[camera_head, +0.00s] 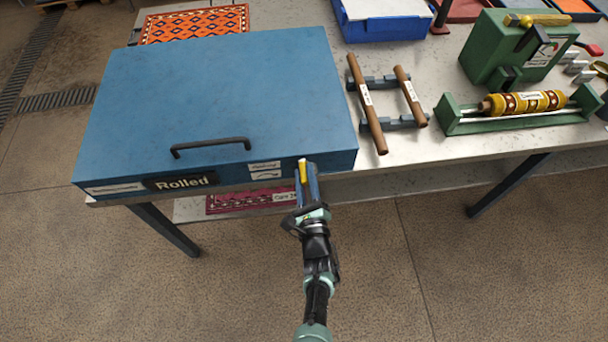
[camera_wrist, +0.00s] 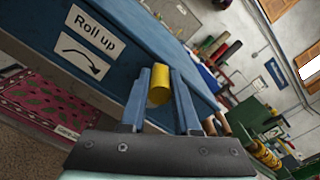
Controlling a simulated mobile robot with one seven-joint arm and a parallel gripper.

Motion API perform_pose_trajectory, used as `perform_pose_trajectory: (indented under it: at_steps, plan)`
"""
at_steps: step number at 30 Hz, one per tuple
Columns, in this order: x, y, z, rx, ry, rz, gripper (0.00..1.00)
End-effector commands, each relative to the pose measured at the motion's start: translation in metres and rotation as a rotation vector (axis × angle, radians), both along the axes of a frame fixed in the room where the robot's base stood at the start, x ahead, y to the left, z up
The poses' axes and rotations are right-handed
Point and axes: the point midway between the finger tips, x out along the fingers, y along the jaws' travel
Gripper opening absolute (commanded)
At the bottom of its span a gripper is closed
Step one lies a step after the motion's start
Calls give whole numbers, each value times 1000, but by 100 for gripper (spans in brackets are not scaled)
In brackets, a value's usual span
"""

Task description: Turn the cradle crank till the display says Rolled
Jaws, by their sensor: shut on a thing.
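The large blue box (camera_head: 215,95) sits on the bench with its lid down. The dark display (camera_head: 181,183) on its front reads "Rolled". A "Roll up" label with a curved arrow (camera_wrist: 84,42) is on the box's front face; it also shows in the head view (camera_head: 265,170). The yellow crank grip (camera_wrist: 159,85) stands out at the box's front right, and its top shows in the head view (camera_head: 303,171). My gripper (camera_head: 308,182) is shut on the yellow grip, with one blue finger on each side. The crank arm behind it is hidden.
A green cradle (camera_head: 452,121) holding a yellow patterned roll (camera_head: 525,102) stands at the right. Brown rollers (camera_head: 366,100) lie on a rack beside the blue box. A green machine (camera_head: 495,55) and blue tray (camera_head: 385,27) are behind. The floor before the bench is clear.

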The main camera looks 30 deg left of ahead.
Motion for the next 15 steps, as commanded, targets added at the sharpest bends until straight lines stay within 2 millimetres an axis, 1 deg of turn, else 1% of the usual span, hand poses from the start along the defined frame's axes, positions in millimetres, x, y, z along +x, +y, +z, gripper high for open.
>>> perform_pose_trajectory:
  at_steps: [6, 7, 9, 12, 15]
  plan:
    - [2, -2, 1, 0, -2, -5, 0]
    - [2, -2, 1, 0, -2, -5, 32]
    - [2, -2, 1, 0, -2, -5, 44]
    - [1, -1, 0, 0, -1, -4, 59]
    - [1, -1, 0, 0, -1, -3, 59]
